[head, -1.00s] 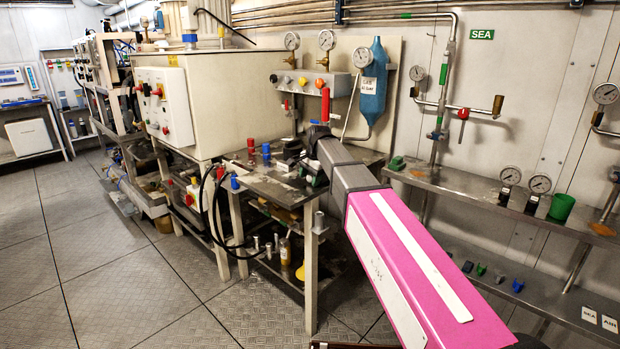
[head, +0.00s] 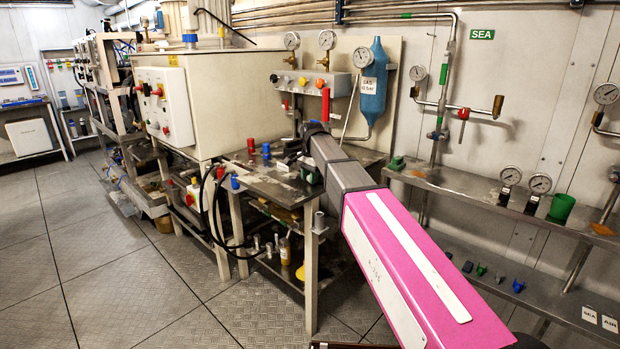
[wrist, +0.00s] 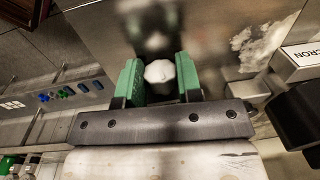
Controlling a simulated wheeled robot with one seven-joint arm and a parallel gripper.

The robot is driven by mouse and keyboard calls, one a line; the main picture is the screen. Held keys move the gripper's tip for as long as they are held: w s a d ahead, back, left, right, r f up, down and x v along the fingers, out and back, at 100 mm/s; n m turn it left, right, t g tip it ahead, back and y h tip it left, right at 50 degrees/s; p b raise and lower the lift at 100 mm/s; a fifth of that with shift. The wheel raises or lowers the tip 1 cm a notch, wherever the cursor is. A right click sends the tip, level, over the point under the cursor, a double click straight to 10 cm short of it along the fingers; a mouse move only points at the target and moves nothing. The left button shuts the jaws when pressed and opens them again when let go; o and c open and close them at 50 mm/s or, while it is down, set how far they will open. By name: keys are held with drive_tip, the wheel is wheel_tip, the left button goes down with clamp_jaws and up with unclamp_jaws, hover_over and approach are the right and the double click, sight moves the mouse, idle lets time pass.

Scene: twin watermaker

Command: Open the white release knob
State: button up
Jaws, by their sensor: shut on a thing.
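The white release knob (wrist: 160,72) shows in the wrist view as a small faceted white knob between the green fingers of my gripper (wrist: 160,80). The fingers are shut on it, one on each side. In the head view my gripper (head: 311,172) is at the steel workbench by the back wall. The knob is hidden there behind my arm.
The workbench top (head: 262,185) carries a red knob (head: 251,146) and a blue one (head: 266,151). A block marked CRON (wrist: 297,62) is right of my gripper in the wrist view. A blue cylinder (head: 371,90) hangs on the wall behind. The floor at left is clear.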

drive_tip(key=shift+w+a+g+h, duration=0.15)
drive_tip(key=shift+w+g+h, duration=0.05)
drive_tip(key=shift+g+h, duration=1.05)
drive_tip(key=shift+h, duration=0.35)
drive_tip(key=o, duration=0.9)
drive_tip(key=shift+o, duration=0.2)
drive_tip(key=v, duration=1)
drive_tip(key=shift+r, duration=0.4)
drive_tip(key=shift+s, duration=0.1)
